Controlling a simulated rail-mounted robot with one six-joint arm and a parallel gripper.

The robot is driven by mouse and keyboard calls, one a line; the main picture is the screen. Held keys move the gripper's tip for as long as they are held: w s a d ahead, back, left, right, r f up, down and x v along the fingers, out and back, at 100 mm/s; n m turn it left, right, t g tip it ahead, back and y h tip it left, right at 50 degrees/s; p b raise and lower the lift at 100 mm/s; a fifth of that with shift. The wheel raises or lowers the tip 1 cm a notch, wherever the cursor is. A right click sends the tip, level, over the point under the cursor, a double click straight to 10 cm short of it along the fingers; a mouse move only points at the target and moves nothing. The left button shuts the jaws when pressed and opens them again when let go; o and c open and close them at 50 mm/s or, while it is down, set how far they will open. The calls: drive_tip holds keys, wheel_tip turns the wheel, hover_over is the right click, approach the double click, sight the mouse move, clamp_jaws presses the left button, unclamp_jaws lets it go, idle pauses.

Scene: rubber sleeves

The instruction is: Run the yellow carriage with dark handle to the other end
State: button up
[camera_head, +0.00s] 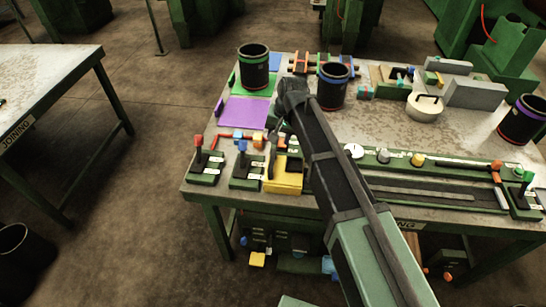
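The yellow carriage (285,186) sits at the front edge of the table, at the left end of a long green-edged track (430,187). Its dark handle cannot be clearly told apart from my dark gripper. My arm reaches up from the bottom of the picture and bends over above the carriage. My gripper (274,155) points down beside or over the carriage, and whether it touches the handle is not clear. Its fingertips are too small and dark to show whether they are open or shut. My forearm hides part of the track just right of the carriage.
Lever boxes with red (205,160) and blue (246,165) knobs stand left of the carriage. Another lever box (524,195) stands at the track's right end. Coloured knobs (417,160) line the track's back. Dark cups (254,66) and a purple mat (246,111) lie farther back.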

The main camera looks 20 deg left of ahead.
sight(273, 157)
drive_tip(key=f+b, duration=0.3)
drive_tip(key=a+f+b, duration=0.1)
drive_tip(key=f+b, duration=0.1)
drive_tip(key=f, duration=0.1)
drive_tip(key=f+b, duration=0.3)
drive_tip(key=shift+s+a+f+b, duration=0.15)
drive_tip(key=shift+a+f+b, duration=0.2)
drive_tip(key=shift+a+f, duration=0.05)
drive_tip(key=shift+r, duration=0.2)
drive_tip(key=shift+c, duration=0.2)
clamp_jaws()
